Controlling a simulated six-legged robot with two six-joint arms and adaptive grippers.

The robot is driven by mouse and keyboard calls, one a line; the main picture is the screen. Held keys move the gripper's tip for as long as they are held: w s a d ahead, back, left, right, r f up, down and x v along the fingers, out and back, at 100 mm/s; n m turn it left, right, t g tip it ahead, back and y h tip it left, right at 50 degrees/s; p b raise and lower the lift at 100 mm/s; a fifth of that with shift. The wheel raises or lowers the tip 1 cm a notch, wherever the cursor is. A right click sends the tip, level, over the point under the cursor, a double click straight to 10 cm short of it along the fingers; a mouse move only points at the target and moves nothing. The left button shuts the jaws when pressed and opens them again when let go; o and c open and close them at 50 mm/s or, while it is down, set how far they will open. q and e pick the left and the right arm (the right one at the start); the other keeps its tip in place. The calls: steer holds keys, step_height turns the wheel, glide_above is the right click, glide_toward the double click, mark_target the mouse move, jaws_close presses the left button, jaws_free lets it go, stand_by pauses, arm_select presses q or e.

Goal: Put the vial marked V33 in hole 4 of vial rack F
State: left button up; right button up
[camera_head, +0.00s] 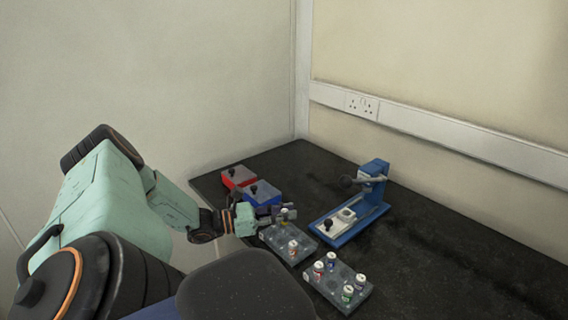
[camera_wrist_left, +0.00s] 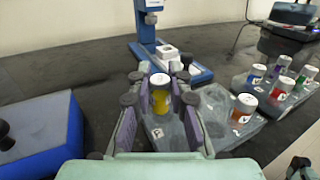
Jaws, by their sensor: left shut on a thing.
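My left gripper (camera_head: 274,217) is shut on a yellow vial (camera_wrist_left: 160,97) with a pale cap, which also shows in the head view (camera_head: 285,214). Its mark is not readable. The vial is upright between the fingers at the grey vial rack (camera_wrist_left: 212,125), which carries a letter F; it also shows in the head view (camera_head: 273,240). I cannot tell whether the vial's lower end is in a hole or above it. An orange vial (camera_wrist_left: 243,110) with a white cap stands in the same rack.
A second grey rack (camera_head: 347,308) with several capped vials stands in front and to the right. A blue stand (camera_head: 342,238) with a lever is behind. A blue box (camera_head: 263,194) and a red box (camera_head: 239,176) are at the back left. The right tabletop is clear.

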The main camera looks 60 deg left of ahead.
arm_select(q)
steer(key=shift+s+d+r, duration=0.2)
steer(key=shift+d, duration=0.15)
steer(key=shift+r, duration=0.1)
steer(key=shift+w+a+f, duration=0.15)
steer(key=shift+a+f, duration=0.2)
steer(key=shift+a, duration=0.05)
steer(key=shift+d+r, duration=0.2)
steer(key=shift+d, duration=0.05)
steer(key=shift+s+d+r, duration=0.15)
steer(key=shift+s, duration=0.05)
steer(key=shift+a+f, duration=0.2)
steer(key=shift+w, duration=0.1)
arm_select(e)
steer(key=shift+s+d, duration=0.1)
steer(key=shift+d, duration=0.05)
arm_select(q)
steer(key=shift+d+r, duration=0.1)
steer(key=shift+d, duration=0.05)
arm_select(e)
steer(key=shift+d, duration=0.1)
